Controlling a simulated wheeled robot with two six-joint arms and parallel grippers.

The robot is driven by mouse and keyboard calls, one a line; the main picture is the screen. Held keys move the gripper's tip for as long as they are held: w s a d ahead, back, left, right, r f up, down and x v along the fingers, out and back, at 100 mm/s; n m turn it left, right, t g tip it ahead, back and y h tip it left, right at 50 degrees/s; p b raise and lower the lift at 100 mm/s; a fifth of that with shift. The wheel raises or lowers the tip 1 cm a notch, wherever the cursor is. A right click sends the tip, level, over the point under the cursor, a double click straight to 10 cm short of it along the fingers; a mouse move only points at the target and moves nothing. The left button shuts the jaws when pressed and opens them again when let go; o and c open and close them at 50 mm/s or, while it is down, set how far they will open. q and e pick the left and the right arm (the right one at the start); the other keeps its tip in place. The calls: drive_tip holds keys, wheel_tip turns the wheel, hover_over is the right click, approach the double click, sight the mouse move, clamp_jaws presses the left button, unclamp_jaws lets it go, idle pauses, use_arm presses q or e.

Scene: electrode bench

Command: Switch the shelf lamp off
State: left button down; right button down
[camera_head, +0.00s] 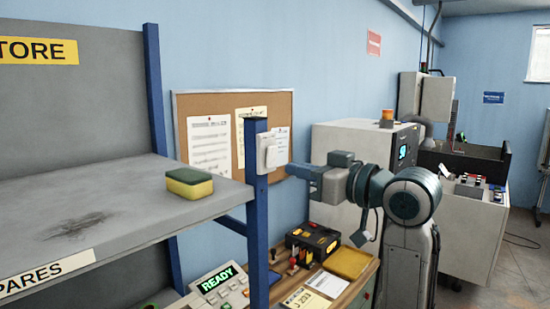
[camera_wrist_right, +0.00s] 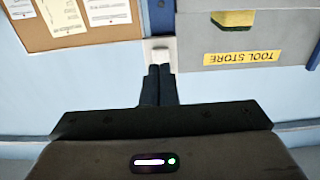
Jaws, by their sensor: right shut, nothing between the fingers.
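A white switch box (camera_head: 271,152) is fixed on the blue shelf post (camera_head: 257,205). It also shows in the right wrist view (camera_wrist_right: 161,44), just beyond my fingertips. My right gripper (camera_head: 290,170) comes in from the right, shut and empty, its tips close to the lower right side of the switch box. In the right wrist view its two dark fingers (camera_wrist_right: 160,68) lie side by side, pointing at the box. I cannot tell whether they touch it. No lamp can be made out, and the switch's setting is unclear. My left gripper is out of view.
A green and yellow sponge (camera_head: 189,182) lies near the edge of the grey shelf (camera_head: 130,205). A pinboard (camera_head: 183,103) hangs behind the post. Below stand a READY console (camera_head: 222,282), a black box (camera_head: 312,242) and a yellow tray (camera_head: 351,262) on a bench.

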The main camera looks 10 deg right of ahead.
drive_tip(key=v, duration=0.4)
drive_tip(key=shift+s+d, duration=0.2)
